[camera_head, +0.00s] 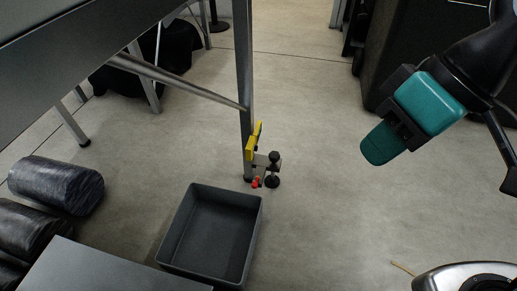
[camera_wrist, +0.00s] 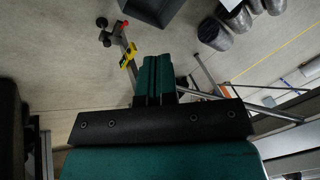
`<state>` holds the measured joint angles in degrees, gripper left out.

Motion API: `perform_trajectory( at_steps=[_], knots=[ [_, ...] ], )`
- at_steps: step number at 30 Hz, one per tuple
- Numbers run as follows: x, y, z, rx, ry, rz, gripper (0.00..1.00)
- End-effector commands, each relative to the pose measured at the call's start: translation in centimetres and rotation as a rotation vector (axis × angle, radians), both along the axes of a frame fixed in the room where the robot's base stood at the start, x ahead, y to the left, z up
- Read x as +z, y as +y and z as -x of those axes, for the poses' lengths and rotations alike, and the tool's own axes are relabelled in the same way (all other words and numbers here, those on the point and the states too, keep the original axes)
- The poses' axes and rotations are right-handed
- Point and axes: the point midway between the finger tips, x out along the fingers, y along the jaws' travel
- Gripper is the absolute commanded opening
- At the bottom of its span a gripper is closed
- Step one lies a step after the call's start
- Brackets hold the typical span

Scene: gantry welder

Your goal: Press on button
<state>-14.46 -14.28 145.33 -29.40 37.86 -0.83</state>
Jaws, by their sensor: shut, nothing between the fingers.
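My gripper (camera_head: 378,150) is teal and black, and it is shut and empty. It hangs in the air at the right of the head view; the wrist view shows its teal fingers (camera_wrist: 154,72) pressed together. A clear on button cannot be made out. A small fixture with a yellow part (camera_head: 252,145), red parts (camera_head: 256,183) and a black knob (camera_head: 274,157) is at the lower end of a metal post. The gripper is well apart from it, to its right. The wrist view also shows the yellow part (camera_wrist: 129,54) and the black knob (camera_wrist: 102,22) beyond the fingers.
An empty grey bin (camera_head: 215,235) stands on the floor in front of the post (camera_head: 243,70). Dark rolls (camera_head: 57,184) lie at the left, under a grey slanted panel (camera_head: 75,60). A dark cabinet (camera_head: 415,45) stands at the back right. The floor between post and gripper is clear.

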Motion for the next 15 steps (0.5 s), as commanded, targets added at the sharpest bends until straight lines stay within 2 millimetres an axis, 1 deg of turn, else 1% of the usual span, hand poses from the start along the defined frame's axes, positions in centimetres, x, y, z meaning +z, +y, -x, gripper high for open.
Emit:
perform_trajectory(
  at_steps=[1, 2, 5, 6, 8, 9, 11, 12, 14, 15],
  knots=[
    [-1.7, 0.7, -1.4, -0.007, -0.001, -0.034, 0.0],
    [-2.5, 1.5, -2.4, -0.009, -0.009, -0.063, 0.0],
    [-5.8, 4.2, -6.7, -0.028, -0.043, -0.193, 0.0],
    [-7.3, 5.3, -8.6, -0.045, -0.06, -0.253, 0.0],
    [-9.7, 6.9, -11.6, -0.079, -0.087, -0.346, 0.0],
    [-11.3, 7.7, -13.6, -0.111, -0.105, -0.406, 0.0],
    [-13.9, 8.7, -16.4, -0.166, -0.132, -0.494, 0.0],
    [-15.8, 9.2, -18.3, -0.209, -0.15, -0.549, 0.0],
    [-18.8, 9.5, -21.0, -0.285, -0.181, -0.627, 0.0],
    [-21.0, 9.5, -22.7, -0.341, -0.2, -0.675, 0.0]
  ],
)
